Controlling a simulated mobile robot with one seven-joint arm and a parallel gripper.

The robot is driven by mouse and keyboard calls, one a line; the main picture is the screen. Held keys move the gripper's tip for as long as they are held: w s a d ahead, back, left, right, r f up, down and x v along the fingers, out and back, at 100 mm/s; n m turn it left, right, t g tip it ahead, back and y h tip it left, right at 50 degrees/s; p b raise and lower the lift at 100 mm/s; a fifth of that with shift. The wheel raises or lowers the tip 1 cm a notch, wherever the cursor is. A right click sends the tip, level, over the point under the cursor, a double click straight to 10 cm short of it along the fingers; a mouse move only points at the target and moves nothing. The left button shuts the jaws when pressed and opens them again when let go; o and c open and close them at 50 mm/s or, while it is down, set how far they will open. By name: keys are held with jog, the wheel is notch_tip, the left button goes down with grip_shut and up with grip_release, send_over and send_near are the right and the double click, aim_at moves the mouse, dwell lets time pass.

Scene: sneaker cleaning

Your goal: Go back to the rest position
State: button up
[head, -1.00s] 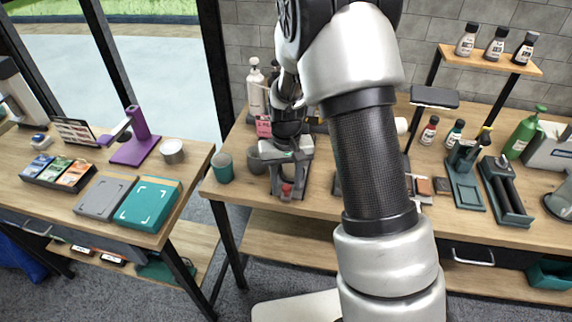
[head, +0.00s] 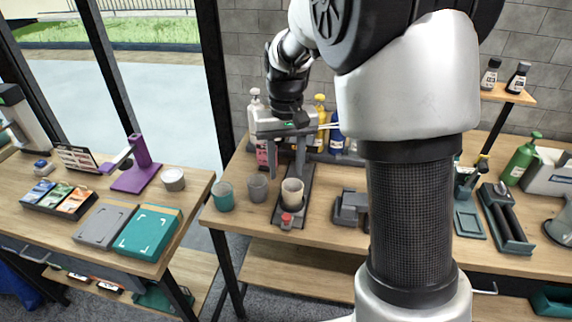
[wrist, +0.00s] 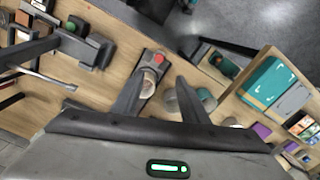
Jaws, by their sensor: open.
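My gripper (head: 287,166) is open, pointing down above the workbench (head: 325,205) in the head view. Nothing shows between its fingers. Just below and in front of it, a beige cup (head: 292,192) stands on a dark stand with a red knob (head: 286,218). In the wrist view, the two fingers of my gripper (wrist: 162,86) are spread apart. The beige cup (wrist: 148,82) and red knob (wrist: 159,60) show near the left fingertip. My arm hides part of the bench's middle and right in the head view.
A grey cup (head: 258,188) and a teal cup (head: 223,197) stand left of the stand. Bottles, including a yellow one (head: 320,120), line the back. A green spray bottle (head: 522,160) stands right. The side table (head: 190,195) is left, across a gap.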

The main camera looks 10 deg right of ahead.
dwell(0.3)
jog(key=s+d+r+t+p, duration=0.2)
jog(key=s+r+t+p, duration=0.1)
jog(key=s+r, duration=0.9)
jog(key=s+d+r+t+p, duration=0.1)
jog(key=s+r, duration=0.4)
jog(key=s, duration=0.5)
jog(key=shift+t+p, duration=0.4)
jog(key=shift+t, duration=0.4)
jog(key=shift+d, duration=0.15)
